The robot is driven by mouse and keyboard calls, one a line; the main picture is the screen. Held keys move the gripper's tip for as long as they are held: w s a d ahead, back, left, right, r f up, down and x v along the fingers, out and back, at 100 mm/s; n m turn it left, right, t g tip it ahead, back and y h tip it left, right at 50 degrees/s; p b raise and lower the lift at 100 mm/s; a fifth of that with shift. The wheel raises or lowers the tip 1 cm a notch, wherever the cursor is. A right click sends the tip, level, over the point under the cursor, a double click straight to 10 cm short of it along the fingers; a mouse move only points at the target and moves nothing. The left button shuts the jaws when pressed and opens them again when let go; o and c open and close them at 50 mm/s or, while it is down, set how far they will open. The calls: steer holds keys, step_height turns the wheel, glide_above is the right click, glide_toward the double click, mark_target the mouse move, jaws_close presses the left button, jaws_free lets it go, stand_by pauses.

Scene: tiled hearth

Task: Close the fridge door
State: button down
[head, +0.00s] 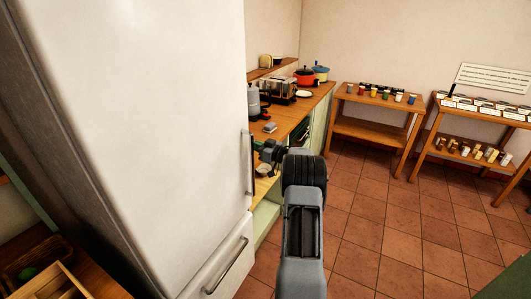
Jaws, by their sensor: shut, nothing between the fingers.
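The tall white fridge (150,120) fills the left of the head view. Its upper door has a vertical bar handle (247,163) near the right edge. The door's lower right edge looks in line with the lower drawer front (225,262), and I see no open gap; the far edge is hard to judge. My gripper (262,160) is shut and empty, just right of the door handle, partly hidden behind my dark wrist. I cannot tell whether it touches the handle.
A wooden counter (308,103) with a toaster (281,91) and pots stands beyond the fridge. A small table with jars (377,96) and a shelf unit (481,109) line the far wall. The tiled floor (385,215) at right is clear.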

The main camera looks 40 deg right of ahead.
steer(key=d+b+v, duration=0.1)
steer(key=b+v, duration=0.1)
steer(key=v, duration=0.9)
steer(key=shift+d+f, duration=0.2)
steer(key=shift+d, duration=0.25)
steer(key=s+d+f+m+g+h, duration=0.5)
steer(key=f+m+g+h, duration=0.25)
steer(key=h, duration=0.45)
steer(key=s+a+r+n+g+y, duration=0.1)
steer(key=s+a, duration=0.4)
steer(key=a, duration=0.9)
steer(key=s+a+r+n+g+y, duration=0.1)
steer(key=s+a+r, duration=0.4)
steer(key=a, duration=1)
steer(key=s+a+r+n+g+y, duration=0.2)
steer(key=s+a, duration=0.5)
steer(key=a, duration=0.8)
steer(key=r+g+y, duration=0.1)
steer(key=y, duration=0.1)
steer(key=shift+g+y, duration=0.35)
steer(key=shift+y, duration=0.05)
